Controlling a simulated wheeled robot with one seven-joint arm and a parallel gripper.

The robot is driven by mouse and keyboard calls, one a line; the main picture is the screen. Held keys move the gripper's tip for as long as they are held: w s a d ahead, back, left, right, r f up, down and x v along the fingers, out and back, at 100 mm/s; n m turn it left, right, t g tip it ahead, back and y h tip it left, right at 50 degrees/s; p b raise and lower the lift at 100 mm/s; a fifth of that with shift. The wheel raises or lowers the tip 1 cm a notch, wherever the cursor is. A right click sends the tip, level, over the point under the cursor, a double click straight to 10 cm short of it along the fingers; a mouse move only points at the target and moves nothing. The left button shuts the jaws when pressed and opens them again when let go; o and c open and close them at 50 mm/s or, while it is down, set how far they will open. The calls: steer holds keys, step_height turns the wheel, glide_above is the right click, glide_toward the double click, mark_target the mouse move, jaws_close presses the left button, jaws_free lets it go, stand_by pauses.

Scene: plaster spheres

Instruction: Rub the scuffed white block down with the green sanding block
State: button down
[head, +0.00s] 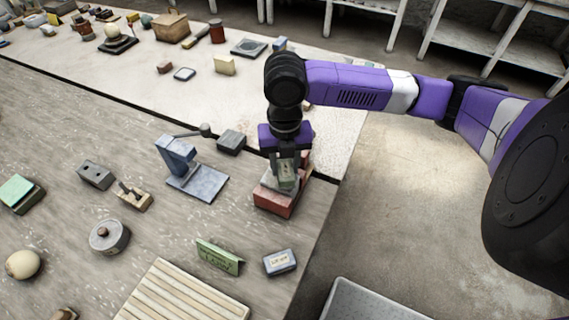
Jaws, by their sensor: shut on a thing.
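My gripper (286,178) points down near the right end of the near table. It is shut on a small green block (287,170), which looks like the green sanding block. Right below is a red block-shaped base (274,202) with a pale, greyish-white block (266,182) at its top, partly hidden by the gripper. The green block is at or just above the pale block; I cannot tell if they touch. Scuffs on the pale block are too small to make out.
A blue-grey angled stand (196,182) and a dark grey block (231,141) are left of the gripper. A green folded sign (219,257), a blue-grey box (280,262) and a slatted board (185,293) lie nearer. The floor is right of the table edge.

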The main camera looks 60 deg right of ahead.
steer(key=shift+f+b, duration=0.55)
steer(key=shift+f, duration=0.1)
steer(key=shift+a+r, duration=0.1)
steer(key=shift+s+a, duration=0.25)
steer(key=shift+a, duration=0.05)
steer(key=shift+s+a, duration=0.35)
steer(key=shift+a, duration=0.1)
steer(key=shift+w+d+b, duration=0.2)
steer(key=shift+w+d, duration=0.4)
steer(key=shift+d, duration=0.3)
steer(key=shift+w+d+b, duration=0.2)
steer(key=shift+w+d, duration=0.35)
steer(key=shift+d, duration=0.3)
steer(key=shift+s+a, duration=0.5)
steer(key=shift+a, duration=0.3)
steer(key=shift+s+a, duration=0.65)
steer(key=shift+a, duration=0.3)
